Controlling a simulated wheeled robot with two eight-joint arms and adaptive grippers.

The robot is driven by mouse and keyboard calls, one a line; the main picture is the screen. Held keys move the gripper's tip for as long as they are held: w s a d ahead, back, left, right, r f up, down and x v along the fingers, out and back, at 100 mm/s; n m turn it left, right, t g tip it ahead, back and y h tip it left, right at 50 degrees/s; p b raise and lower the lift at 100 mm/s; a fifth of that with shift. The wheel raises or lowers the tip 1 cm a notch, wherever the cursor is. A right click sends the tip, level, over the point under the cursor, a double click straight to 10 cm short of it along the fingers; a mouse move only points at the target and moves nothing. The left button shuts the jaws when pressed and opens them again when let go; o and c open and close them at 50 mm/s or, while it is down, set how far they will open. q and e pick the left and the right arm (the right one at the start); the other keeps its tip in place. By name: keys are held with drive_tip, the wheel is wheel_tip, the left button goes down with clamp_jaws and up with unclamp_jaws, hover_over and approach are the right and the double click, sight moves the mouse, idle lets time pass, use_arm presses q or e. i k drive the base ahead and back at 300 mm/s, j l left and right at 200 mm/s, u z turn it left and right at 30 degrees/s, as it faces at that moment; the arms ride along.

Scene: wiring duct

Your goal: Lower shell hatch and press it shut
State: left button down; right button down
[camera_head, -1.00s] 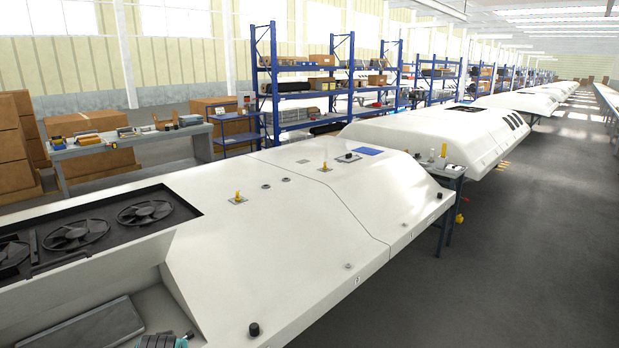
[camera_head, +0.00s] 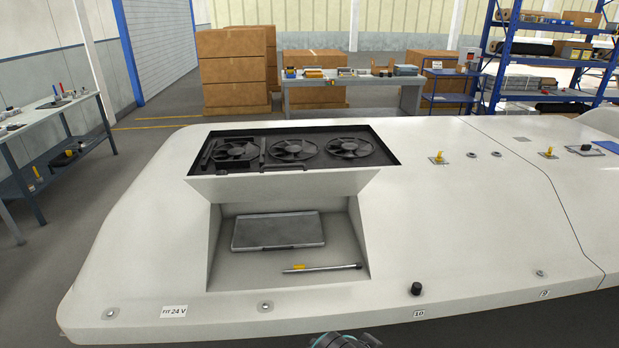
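The white shell (camera_head: 465,235) fills the middle of the head view. Its top has a dark open bay (camera_head: 270,168) with several fans in it. A white slanted panel (camera_head: 285,187) lies along the bay's front edge; I cannot tell whether it is the hatch. Below it is a recess (camera_head: 340,235) holding a flat grey box (camera_head: 278,231) and a thin grey rod with a yellow band (camera_head: 322,268). A dark and teal part shows at the bottom edge, mostly cut off; I cannot tell what it is. No gripper fingers can be made out.
A workbench (camera_head: 12,130) with tools stands at the left. Behind the shell are stacked cardboard boxes (camera_head: 232,70), another bench (camera_head: 350,82) and a blue shelf rack (camera_head: 550,60). Yellow fittings (camera_head: 438,157) and a black knob (camera_head: 416,288) stick up from the shell.

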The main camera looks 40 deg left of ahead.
sight(260, 187)
drive_tip(key=k+j, duration=0.1)
drive_tip(key=j, duration=0.25)
drive_tip(key=k+j+z, duration=0.1)
drive_tip(key=j, duration=0.3)
drive_tip(key=k+j, duration=0.15)
drive_tip(key=j, duration=0.2)
drive_tip(key=k+j, duration=0.15)
drive_tip(key=j, duration=0.2)
drive_tip(key=k+j+z, duration=0.1)
drive_tip(key=j, duration=0.25)
drive_tip(key=k+j, duration=0.2)
drive_tip(key=j, duration=0.15)
drive_tip(key=k+j+z, duration=0.2)
drive_tip(key=k+j, duration=0.35)
drive_tip(key=j, duration=0.2)
drive_tip(key=k+j+z, duration=0.15)
drive_tip(key=k+j, duration=0.4)
drive_tip(key=j, duration=0.15)
drive_tip(key=j+z, duration=0.1)
drive_tip(key=j, duration=0.35)
drive_tip(key=k+j, duration=0.15)
drive_tip(key=j, duration=0.3)
drive_tip(key=k+j+z, duration=0.15)
drive_tip(key=j, duration=0.3)
drive_tip(key=i+j, duration=0.15)
drive_tip(key=j, duration=0.2)
drive_tip(key=i+j, duration=0.15)
drive_tip(key=j, duration=0.15)
drive_tip(key=u, duration=0.05)
